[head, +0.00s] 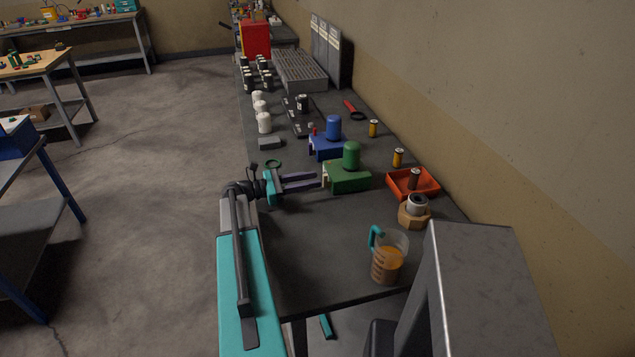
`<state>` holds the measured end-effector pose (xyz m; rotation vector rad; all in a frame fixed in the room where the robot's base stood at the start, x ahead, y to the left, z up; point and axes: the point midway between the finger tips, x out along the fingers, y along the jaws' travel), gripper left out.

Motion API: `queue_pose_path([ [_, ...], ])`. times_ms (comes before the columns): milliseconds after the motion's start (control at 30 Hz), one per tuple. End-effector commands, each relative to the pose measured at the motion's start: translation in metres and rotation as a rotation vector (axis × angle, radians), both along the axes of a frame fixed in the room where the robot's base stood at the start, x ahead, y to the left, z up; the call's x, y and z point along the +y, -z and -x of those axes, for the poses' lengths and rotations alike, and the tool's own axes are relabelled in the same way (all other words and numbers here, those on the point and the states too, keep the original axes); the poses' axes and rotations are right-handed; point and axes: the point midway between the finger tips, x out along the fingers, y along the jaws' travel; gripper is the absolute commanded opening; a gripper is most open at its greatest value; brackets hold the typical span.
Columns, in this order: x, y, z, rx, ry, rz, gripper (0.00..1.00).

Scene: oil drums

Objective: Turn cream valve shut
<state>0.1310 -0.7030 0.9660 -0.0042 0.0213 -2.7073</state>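A green drum (351,155) stands on a green stand (348,180) in the middle of the bench. A small cream part, seemingly the valve (325,179), shows at the left end of this stand; its handle angle is too small to tell. My gripper (317,179) reaches in from the left with its two dark fingers apart. The fingertips are right by the cream part; I cannot tell whether they touch it or sit around it. A blue drum (333,128) on a blue stand (327,148) is just behind, with a small red part (315,131) at its left.
A measuring jug (388,258) with amber liquid stands at the bench's front right. An orange tray (400,191) and a brown nut-shaped piece (413,216) lie right of the green stand. White canisters (264,122) stand farther back. The bench in front of my gripper is clear.

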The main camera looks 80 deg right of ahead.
Motion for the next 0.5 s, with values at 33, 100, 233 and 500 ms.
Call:
queue_pose_path([
  [33,0.004,0.003,-0.009,0.0,-0.003,0.001,0.31],
  [100,0.008,0.003,-0.019,-0.001,-0.003,0.0,0.31],
  [233,0.017,0.003,-0.038,0.0,-0.003,0.001,0.31],
  [500,0.034,0.002,-0.075,0.0,-0.002,0.0,0.31],
])
